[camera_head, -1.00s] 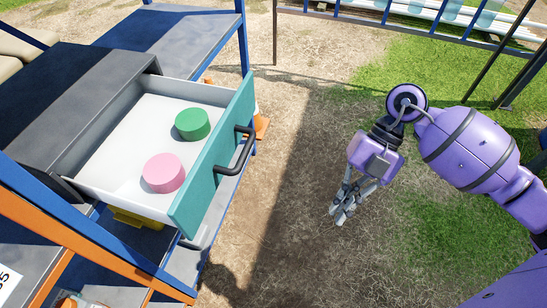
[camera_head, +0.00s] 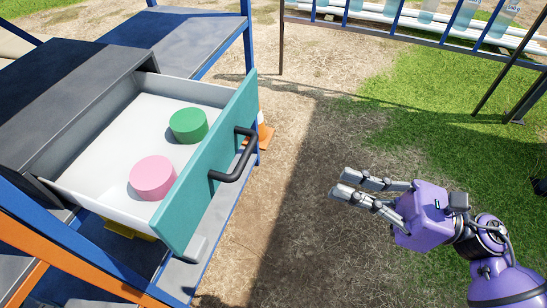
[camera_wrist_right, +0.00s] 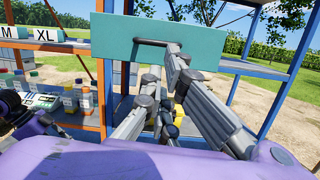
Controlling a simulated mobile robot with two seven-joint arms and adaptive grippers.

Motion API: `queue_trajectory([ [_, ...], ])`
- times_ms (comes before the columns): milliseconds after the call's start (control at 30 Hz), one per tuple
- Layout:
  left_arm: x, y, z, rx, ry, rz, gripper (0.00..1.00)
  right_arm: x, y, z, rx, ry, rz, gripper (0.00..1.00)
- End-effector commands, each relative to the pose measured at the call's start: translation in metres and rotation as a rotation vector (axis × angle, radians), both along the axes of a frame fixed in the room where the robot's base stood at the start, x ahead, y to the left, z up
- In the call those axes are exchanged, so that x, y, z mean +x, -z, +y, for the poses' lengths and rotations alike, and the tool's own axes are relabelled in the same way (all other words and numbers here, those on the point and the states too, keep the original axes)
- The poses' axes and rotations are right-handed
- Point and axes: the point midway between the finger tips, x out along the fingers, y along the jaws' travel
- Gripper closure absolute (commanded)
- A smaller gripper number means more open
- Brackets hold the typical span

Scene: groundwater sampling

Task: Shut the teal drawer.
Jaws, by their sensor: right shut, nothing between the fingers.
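The teal drawer (camera_head: 205,170) stands pulled out of a dark grey cabinet (camera_head: 75,95), its white inside open to view. Its teal front has a dark bar handle (camera_head: 236,158). A green round block (camera_head: 188,125) and a pink round block (camera_head: 153,177) sit inside. My right gripper (camera_head: 342,182) is shut and empty, in the air to the right of the drawer front, fingers pointing left at it with a clear gap. In the right wrist view the teal front (camera_wrist_right: 225,32) shows beyond my fingers (camera_wrist_right: 163,75).
The cabinet stands on a blue and orange shelf frame (camera_head: 75,240). An orange cone (camera_head: 265,133) stands behind the drawer front. A rack with bottles (camera_head: 425,35) stands at the back. The ground between drawer and gripper is clear.

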Motion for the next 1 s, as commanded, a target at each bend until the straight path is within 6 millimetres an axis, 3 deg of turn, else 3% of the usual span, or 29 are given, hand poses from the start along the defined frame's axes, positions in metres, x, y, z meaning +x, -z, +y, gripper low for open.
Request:
queue_trajectory([
  [267,-0.002,-0.003,0.000,0.001,-0.001,0.002,0.75,0.005,-0.004,0.014,-0.027,0.020,-0.086,1.00],
  [700,0.005,-0.026,0.003,0.005,-0.005,-0.023,0.75,0.031,-0.022,0.098,-0.026,0.018,-0.085,1.00],
  [1000,-0.002,-0.030,0.006,0.009,-0.009,-0.011,0.75,0.041,-0.025,0.129,-0.027,0.019,-0.082,1.00],
])
